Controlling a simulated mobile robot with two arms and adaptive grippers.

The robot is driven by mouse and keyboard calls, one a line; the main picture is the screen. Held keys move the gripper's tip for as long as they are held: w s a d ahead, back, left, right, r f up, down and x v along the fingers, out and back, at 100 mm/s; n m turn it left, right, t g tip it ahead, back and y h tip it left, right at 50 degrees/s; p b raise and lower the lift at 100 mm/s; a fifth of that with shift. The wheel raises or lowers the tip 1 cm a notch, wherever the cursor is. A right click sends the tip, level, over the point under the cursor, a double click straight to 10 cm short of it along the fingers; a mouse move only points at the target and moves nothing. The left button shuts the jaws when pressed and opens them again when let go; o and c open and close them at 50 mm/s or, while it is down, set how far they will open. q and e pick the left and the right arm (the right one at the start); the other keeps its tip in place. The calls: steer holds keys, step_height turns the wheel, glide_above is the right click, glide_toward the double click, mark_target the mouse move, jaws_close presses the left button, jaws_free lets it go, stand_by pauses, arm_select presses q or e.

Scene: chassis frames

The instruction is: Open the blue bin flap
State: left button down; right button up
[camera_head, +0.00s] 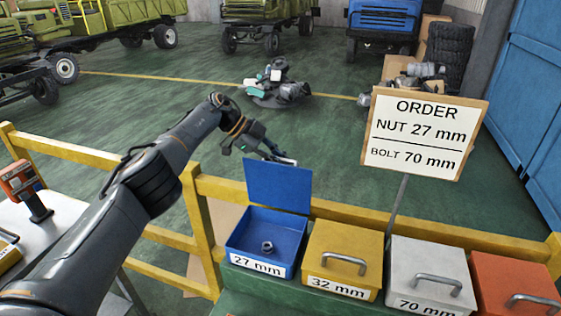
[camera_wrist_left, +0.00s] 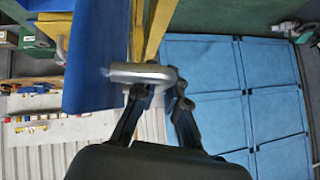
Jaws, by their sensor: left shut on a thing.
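The blue bin (camera_head: 240,232) is labelled 27 mm and stands at the left end of a row of bins. Its flap (camera_head: 278,186) stands raised, roughly upright, at the bin's back edge, and the inside is exposed. A grey nut (camera_head: 267,247) lies inside. My left gripper (camera_head: 280,157) is behind the flap's top edge. In the left wrist view, my left gripper (camera_wrist_left: 158,92) is shut on the silver handle (camera_wrist_left: 143,72) of the blue flap (camera_wrist_left: 93,60). The handle is mostly hidden behind the flap in the head view. My right gripper is not in view.
The yellow bin (camera_head: 328,241), white bin (camera_head: 428,258) and orange bin (camera_head: 510,268) stand closed to the right. An order sign (camera_head: 424,136) rises behind them. A yellow railing (camera_head: 462,237) runs behind the row. A scanner (camera_head: 27,190) stands on the table at left.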

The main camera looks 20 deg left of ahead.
arm_select(q)
steer(key=shift+r, duration=0.1)
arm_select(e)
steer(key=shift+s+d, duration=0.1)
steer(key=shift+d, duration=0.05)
arm_select(q)
steer(key=c, duration=1.4)
jaws_free()
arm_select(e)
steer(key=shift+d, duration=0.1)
arm_select(q)
steer(key=shift+o, duration=0.2)
steer(key=v, duration=1.2)
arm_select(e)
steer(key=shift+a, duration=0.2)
